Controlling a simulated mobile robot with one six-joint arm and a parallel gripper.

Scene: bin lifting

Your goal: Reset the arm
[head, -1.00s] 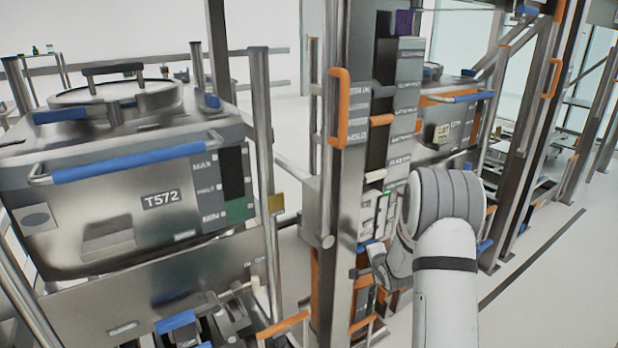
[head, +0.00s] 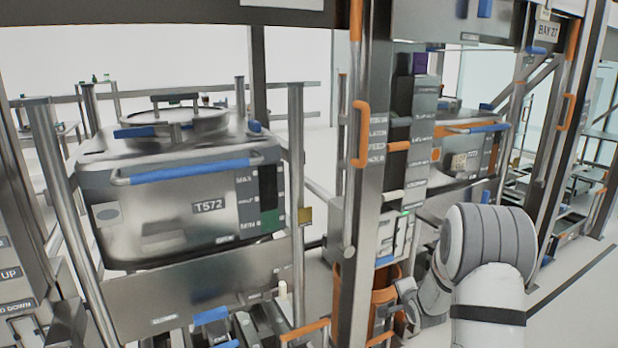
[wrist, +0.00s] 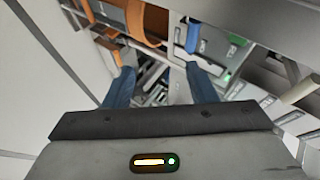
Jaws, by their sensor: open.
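My arm shows at the lower right of the head view as a white and grey link, and it hides part of the rack behind it. In the wrist view my gripper (wrist: 155,85) has its two blue fingers apart with nothing between them. Beyond the fingers is a control panel (wrist: 210,45) with a blue part and small green lights. The same panel area (head: 395,235) stands on the column left of my arm in the head view. I cannot tell how far the fingertips are from it.
A steel bin marked T572 (head: 190,205) with a blue handle sits in the left bay. A second bin (head: 460,165) stands behind the column (head: 365,190), which has orange handles. Clear floor (head: 585,315) lies at the right.

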